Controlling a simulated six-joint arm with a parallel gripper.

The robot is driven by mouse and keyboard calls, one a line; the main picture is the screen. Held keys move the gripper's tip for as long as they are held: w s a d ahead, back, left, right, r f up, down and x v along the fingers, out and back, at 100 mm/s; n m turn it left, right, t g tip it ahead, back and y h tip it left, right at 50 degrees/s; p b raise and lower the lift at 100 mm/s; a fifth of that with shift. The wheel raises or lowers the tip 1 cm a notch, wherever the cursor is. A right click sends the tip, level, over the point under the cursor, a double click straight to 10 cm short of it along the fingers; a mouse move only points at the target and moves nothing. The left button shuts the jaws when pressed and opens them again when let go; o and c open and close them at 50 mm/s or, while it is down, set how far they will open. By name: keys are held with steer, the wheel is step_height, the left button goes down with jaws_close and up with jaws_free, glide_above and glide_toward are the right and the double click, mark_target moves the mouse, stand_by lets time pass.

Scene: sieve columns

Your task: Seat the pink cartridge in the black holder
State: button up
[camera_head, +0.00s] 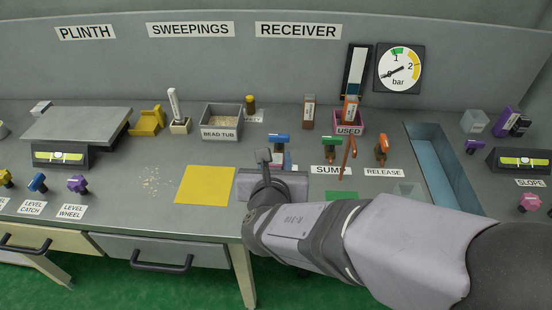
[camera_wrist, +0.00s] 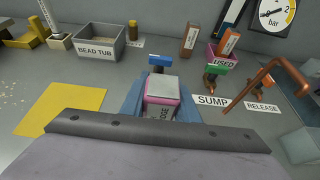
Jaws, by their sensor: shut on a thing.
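My gripper (camera_wrist: 160,105) is shut on a pink block with a pale grey top, which looks like the pink cartridge (camera_wrist: 150,113). Its blue fingers lie on either side of the block. In the head view, my gripper (camera_head: 279,164) shows beyond my grey wrist, with only a small piece of pink visible. The block's lower end is hidden by my wrist. A small black block (camera_head: 520,126) stands beside a purple block at the far right; I cannot tell whether it is the black holder.
A blue-handled valve (camera_wrist: 162,61) stands just beyond the block. Green and orange valves and a bent copper rod (camera_wrist: 262,78) stand to the right. The pink USED bin (camera_wrist: 218,65) holds an orange block. A blue-lined trough (camera_head: 440,165) lies right. The yellow mat (camera_head: 205,184) is clear.

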steer(key=shift+f+b, duration=1.5)
steer(key=shift+f, duration=0.05)
steer(key=o, duration=1.2)
steer(key=shift+r, duration=0.1)
steer(key=p+v, duration=0.1)
steer(key=v, duration=0.4)
steer(key=shift+s, duration=0.15)
steer(key=shift+b+v, duration=0.55)
steer(key=shift+v, duration=0.4)
steer(key=shift+r, duration=0.1)
